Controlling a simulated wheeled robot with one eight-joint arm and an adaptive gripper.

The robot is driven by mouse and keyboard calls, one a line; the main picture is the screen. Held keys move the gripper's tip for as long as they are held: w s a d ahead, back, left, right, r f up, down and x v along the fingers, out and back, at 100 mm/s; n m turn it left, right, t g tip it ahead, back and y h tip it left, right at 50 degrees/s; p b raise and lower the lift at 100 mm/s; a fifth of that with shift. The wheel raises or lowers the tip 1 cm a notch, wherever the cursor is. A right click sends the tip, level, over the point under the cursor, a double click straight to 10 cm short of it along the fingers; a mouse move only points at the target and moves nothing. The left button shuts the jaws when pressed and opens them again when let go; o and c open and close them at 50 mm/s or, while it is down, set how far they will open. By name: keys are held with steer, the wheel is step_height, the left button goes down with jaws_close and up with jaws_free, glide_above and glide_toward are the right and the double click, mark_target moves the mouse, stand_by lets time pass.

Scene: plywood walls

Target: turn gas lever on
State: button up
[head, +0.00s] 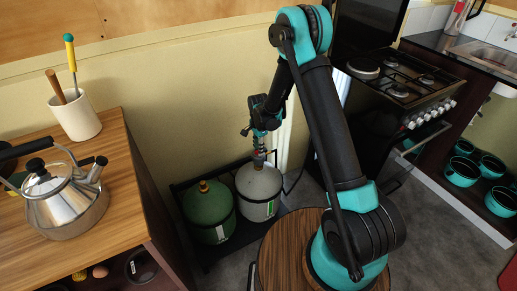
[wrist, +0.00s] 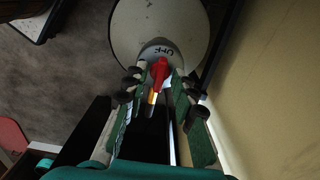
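The grey-white gas bottle (head: 259,190) stands on the floor rack beside the wall, and its round top (wrist: 188,18) fills the upper part of the wrist view. A red gas lever (wrist: 159,72) shows on its valve, near a label reading "OFF" (wrist: 158,50) upside down. My gripper (wrist: 160,80) is open, with green-padded fingers on either side of the lever and visible space between. In the head view my gripper (head: 258,148) is right above the bottle; the lever is hard to make out there.
A green gas bottle (head: 208,210) stands left of the grey-white one. A wooden cabinet (head: 135,205) with a kettle (head: 62,205) is at left. A round wooden stool top (head: 285,250) is in front. A stove (head: 400,85) is at right. The wall (wrist: 260,90) is close to my gripper.

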jaws_close()
steer(key=shift+n, duration=0.3)
steer(key=n, duration=0.3)
steer(key=shift+n, duration=0.3)
steer(key=n, duration=0.3)
steer(key=shift+n, duration=0.3)
steer(key=n, duration=1)
steer(key=shift+o, duration=1.2)
jaws_free()
